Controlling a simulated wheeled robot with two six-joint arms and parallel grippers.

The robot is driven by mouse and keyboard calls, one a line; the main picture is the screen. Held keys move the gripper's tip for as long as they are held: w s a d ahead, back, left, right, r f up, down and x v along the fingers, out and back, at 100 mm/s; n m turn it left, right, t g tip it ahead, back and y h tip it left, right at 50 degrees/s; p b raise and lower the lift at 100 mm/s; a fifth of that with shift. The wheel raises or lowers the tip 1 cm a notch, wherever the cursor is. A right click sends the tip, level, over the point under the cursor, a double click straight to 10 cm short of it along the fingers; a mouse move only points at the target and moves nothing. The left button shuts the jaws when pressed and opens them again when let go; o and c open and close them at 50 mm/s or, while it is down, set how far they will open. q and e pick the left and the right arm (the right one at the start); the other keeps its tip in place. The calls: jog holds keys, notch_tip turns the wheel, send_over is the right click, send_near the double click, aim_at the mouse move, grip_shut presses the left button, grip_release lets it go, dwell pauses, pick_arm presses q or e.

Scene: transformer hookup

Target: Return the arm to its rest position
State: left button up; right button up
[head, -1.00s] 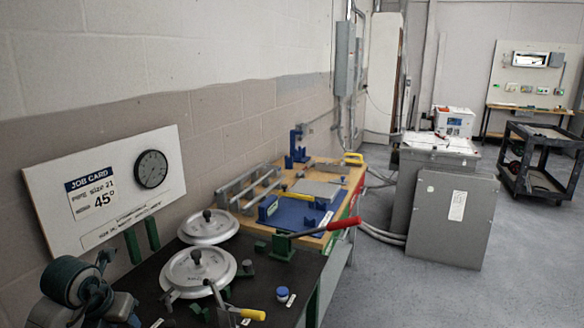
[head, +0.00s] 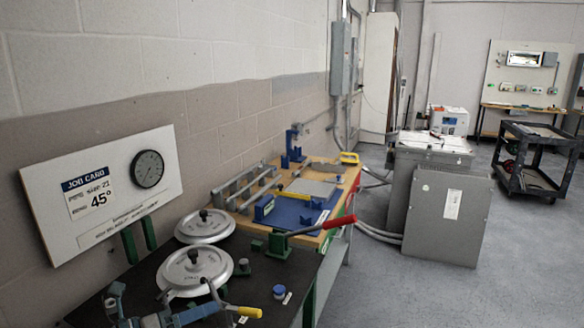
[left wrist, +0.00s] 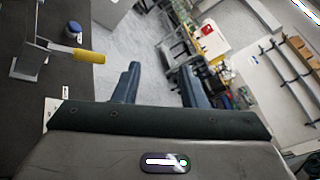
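My left gripper (head: 155,308) is low in the head view, at the front of the dark bench, partly cut off by the bottom edge. In the left wrist view its two blue fingers (left wrist: 158,85) stand apart with nothing between them. It is near the yellow-handled lever (head: 240,311) of the front bender; that yellow handle also shows at the upper left of the left wrist view (left wrist: 88,56). I cannot tell in the head view whether the gripper and the lever touch. My right gripper is in neither view.
Two round silver bender discs (head: 195,268), a red-handled lever (head: 325,224) and a blue-capped pot (head: 279,292) are on the dark bench. A job card board (head: 105,190) leans at the wall. A grey cabinet (head: 448,220) stands right; the floor (head: 400,295) is clear.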

pick_arm(q)
jog(key=s+a+r+n+t+y, duration=0.3)
jog(key=a+r+n+t+y, duration=0.4)
jog(key=n+t, duration=0.85)
jog(key=s+a+f+n+g+y, duration=0.2)
jog(key=a+f+n+g+y, duration=0.25)
jog(key=f+n+y, duration=0.35)
jog(key=s+a+f+n+g+y, duration=0.2)
jog(key=a+f+n+g+y, duration=0.3)
jog(key=n, duration=0.5)
jog(key=s+d+f+n+g+h, duration=0.1)
jog(key=s+d+f+g+h, duration=0.2)
jog(key=s+f+g, duration=0.5)
jog(key=s+d+f+n+g+h, duration=0.2)
jog(key=s+d+f+g, duration=0.15)
jog(key=s+f, duration=0.7)
notch_tip(320, 180, down, 32)
jog(key=a+g, duration=0.3)
jog(key=s+a+f, duration=0.1)
jog(key=s+f, duration=1.7)
jog(key=s, duration=0.1)
jog(key=shift+f+h, duration=0.25)
jog(key=shift+h, duration=0.05)
jog(key=shift+n+g, duration=0.25)
